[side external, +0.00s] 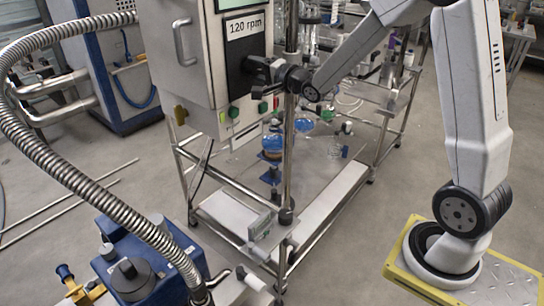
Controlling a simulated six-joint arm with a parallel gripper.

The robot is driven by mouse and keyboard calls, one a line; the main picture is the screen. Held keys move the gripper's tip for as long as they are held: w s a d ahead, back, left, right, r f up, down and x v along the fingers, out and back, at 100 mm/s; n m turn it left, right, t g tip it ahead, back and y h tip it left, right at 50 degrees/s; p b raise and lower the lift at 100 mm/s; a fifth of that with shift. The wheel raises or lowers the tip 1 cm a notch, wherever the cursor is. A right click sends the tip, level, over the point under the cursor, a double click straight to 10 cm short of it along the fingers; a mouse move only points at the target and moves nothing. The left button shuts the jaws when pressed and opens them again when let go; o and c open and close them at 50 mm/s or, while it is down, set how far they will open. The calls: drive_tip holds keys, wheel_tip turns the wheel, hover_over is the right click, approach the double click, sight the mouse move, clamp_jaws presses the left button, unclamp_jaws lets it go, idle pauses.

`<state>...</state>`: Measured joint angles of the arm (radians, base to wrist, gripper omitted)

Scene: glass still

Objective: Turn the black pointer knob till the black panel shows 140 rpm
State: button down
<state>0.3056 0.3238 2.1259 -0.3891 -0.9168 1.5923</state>
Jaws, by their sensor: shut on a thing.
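The control box (190,50) stands at the upper middle with a dark panel on its right face. A white readout (245,26) on that panel reads 120 rpm. My gripper (262,70) reaches in from the right and is up against the panel below the readout. It is shut on the black pointer knob there. The knob is mostly hidden by my gripper, and its pointing direction cannot be made out.
A steel upright (290,150) of the rack stands close beside my wrist. Blue-liquid glassware (304,124) is below. A ribbed metal hose (75,180) curves along the left.

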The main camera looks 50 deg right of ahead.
drive_tip(key=shift+m, duration=1)
drive_tip(key=shift+c, duration=0.5)
unclamp_jaws()
drive_tip(key=shift+s, duration=0.2)
drive_tip(key=s, duration=0.7)
drive_tip(key=shift+s, duration=0.25)
drive_tip(key=shift+f, duration=0.1)
